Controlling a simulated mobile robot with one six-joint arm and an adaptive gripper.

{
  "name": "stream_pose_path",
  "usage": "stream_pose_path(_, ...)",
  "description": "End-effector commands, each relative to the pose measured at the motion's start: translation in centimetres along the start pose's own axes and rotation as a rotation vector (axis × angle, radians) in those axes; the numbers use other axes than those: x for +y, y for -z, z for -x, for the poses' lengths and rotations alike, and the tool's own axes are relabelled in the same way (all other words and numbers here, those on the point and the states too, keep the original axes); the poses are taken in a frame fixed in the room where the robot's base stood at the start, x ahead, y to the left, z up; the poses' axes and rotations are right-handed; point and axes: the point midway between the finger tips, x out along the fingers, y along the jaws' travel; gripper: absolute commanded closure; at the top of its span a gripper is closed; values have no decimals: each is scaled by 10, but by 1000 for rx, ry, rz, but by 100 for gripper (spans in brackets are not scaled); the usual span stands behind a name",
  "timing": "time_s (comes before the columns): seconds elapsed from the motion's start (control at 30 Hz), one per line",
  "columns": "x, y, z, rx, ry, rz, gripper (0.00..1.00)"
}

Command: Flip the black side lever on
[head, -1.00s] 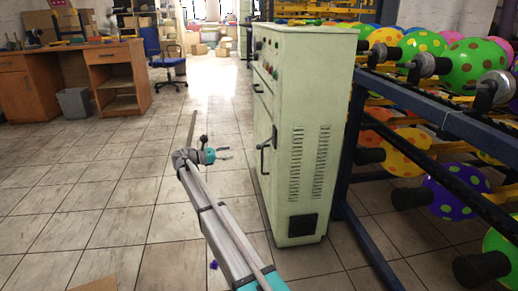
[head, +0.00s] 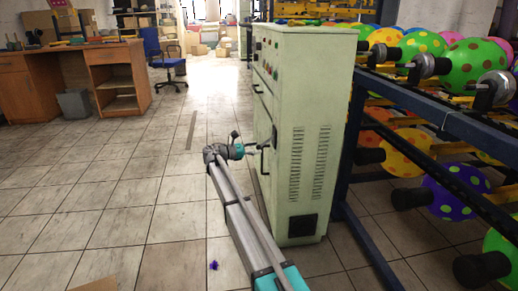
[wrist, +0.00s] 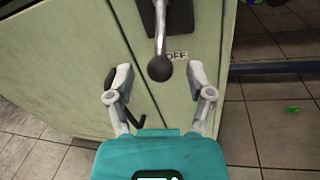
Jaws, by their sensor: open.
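The black side lever (wrist: 160,66) hangs down from its mount on the pale green cabinet (head: 300,100), with its ball end beside an "OFF" label (wrist: 177,56). My gripper (wrist: 161,78) is open. In the wrist view its two fingers stand to the left and right of the lever's ball end, with gaps on both sides and no clear contact. In the head view my gripper (head: 262,147) is close to the cabinet's left face, and the lever there is too small to make out clearly.
A black door handle shows on the cabinet face, partly behind my left finger in the wrist view (wrist: 110,82). A blue rack (head: 400,95) with spotted balloons stands to the right of the cabinet. The tiled floor (head: 110,190) on the left is open.

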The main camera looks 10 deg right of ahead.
Motion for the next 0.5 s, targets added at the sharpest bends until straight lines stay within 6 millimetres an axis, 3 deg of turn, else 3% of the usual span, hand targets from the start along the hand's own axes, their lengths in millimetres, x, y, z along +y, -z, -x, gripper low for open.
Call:
stream_pose_path(0.2, 0, 0, -14, 0, 0, 0, 31)
stream_pose_path(0.5, 0, 0, -16, 0, 0, 0, 31)
